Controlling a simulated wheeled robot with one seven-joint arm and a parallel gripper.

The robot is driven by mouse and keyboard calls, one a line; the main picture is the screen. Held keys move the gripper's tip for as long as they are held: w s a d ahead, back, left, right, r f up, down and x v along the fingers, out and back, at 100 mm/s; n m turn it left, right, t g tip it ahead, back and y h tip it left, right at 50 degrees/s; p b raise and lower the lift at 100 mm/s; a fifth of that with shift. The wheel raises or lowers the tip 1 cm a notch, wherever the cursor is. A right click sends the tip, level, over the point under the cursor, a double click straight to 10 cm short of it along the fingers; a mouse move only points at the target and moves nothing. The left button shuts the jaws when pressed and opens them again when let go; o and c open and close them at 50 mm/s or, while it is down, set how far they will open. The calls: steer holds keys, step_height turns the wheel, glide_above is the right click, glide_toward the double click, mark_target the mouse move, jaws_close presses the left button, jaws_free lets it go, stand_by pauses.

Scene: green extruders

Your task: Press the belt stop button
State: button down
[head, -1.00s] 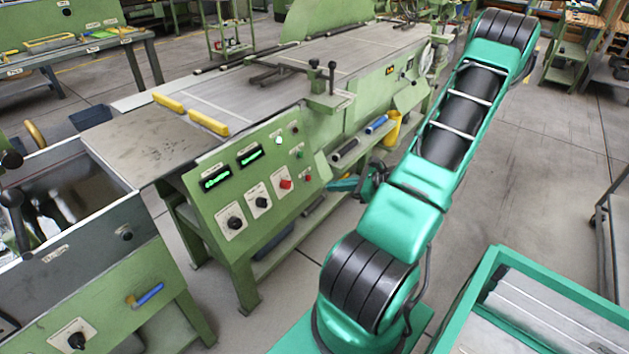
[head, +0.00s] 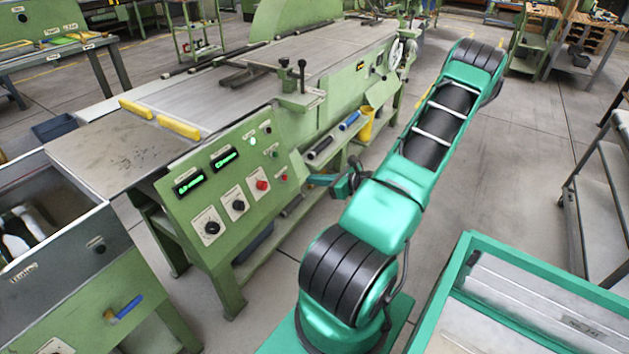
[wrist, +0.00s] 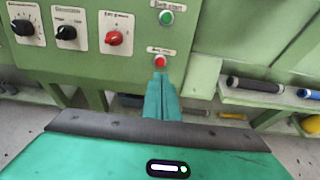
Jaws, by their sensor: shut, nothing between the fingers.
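The green control panel (head: 236,205) is on the front of a long green machine. Its small red button (wrist: 160,62) shows in the wrist view just above my fingertips, under a blurred label. It also shows in the head view, at the panel's right side (head: 284,178). My teal gripper (wrist: 160,84) is shut and empty, its tips just below the red button in the picture. Whether they touch the panel cannot be told. In the head view my gripper (head: 311,180) is at the panel's right edge, partly hidden by my arm.
A green button (wrist: 166,18) labelled belt start is above the red one. A larger red knob (wrist: 114,38) and black knobs (wrist: 66,32) are left of it. A shelf with rollers (wrist: 255,85) is at the right. A teal-framed tray (head: 470,255) is at the front right.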

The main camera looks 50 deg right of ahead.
glide_toward(285, 177)
steer(key=x, duration=0.5)
steer(key=shift+f, duration=0.2)
steer(key=shift+w+f, duration=0.25)
steer(key=shift+w, duration=0.45)
steer(key=shift+w+f, duration=0.2)
steer(key=shift+w, duration=0.45)
steer(key=shift+w+a, duration=0.15)
steer(key=shift+w, duration=0.05)
steer(key=v, duration=1.4)
steer(key=shift+s+d, duration=0.3)
steer(key=shift+f, duration=0.15)
